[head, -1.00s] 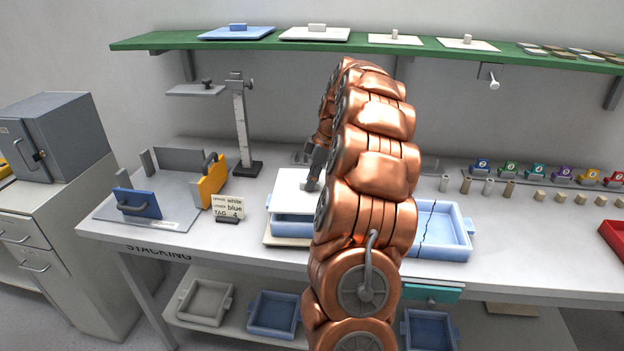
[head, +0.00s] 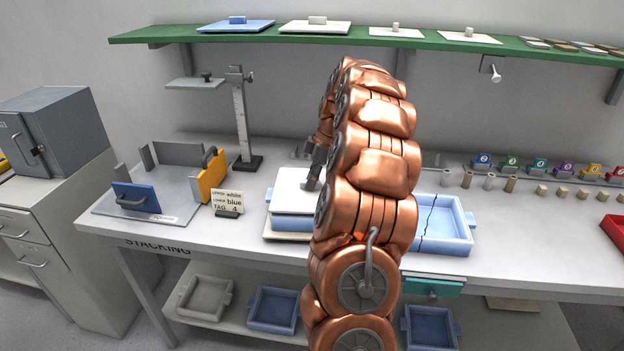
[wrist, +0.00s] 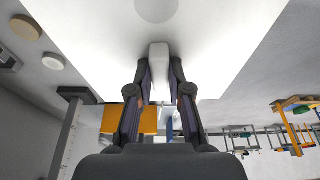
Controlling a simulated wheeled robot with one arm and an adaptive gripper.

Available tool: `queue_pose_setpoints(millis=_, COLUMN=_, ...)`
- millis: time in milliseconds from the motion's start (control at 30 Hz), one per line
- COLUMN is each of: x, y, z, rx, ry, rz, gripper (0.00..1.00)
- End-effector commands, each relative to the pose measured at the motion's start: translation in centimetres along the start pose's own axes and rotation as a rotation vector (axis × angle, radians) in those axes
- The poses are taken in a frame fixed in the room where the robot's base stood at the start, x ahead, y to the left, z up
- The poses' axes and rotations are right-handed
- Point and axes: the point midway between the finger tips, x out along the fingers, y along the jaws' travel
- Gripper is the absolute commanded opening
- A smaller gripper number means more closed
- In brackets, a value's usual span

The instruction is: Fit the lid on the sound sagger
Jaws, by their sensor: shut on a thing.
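The white lid (head: 292,184) is over the blue sagger (head: 290,222), which stands on a pale slab (head: 272,236) on the bench. Its edges look roughly in line with the sagger's rim; I cannot tell whether it is fully seated. My gripper (head: 313,183) is at the lid, partly hidden by my arm. In the wrist view my gripper (wrist: 159,85) is shut on the white knob of the lid (wrist: 220,40). A second blue sagger (head: 455,240), with a dark crack through it, stands to the right of my arm.
A card (head: 228,202) and a stacking fixture with a yellow plate (head: 212,178) stand left of the sagger. A height gauge (head: 240,120) stands behind. Other lids, blue (head: 236,25) and white (head: 315,27), lie on the green shelf (head: 430,45). Empty trays lie below the bench.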

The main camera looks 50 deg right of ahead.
Motion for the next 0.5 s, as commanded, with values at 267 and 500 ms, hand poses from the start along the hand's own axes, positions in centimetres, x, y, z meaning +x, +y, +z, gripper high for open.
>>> queue_pose_setpoints(millis=267, x=0.43, y=0.03, z=0.12, rx=0.0, ry=0.0, rz=0.001, gripper=0.0)
queue_pose_setpoints(millis=500, x=0.78, y=0.03, z=0.24, rx=0.0, ry=0.0, rz=0.001, gripper=0.0)
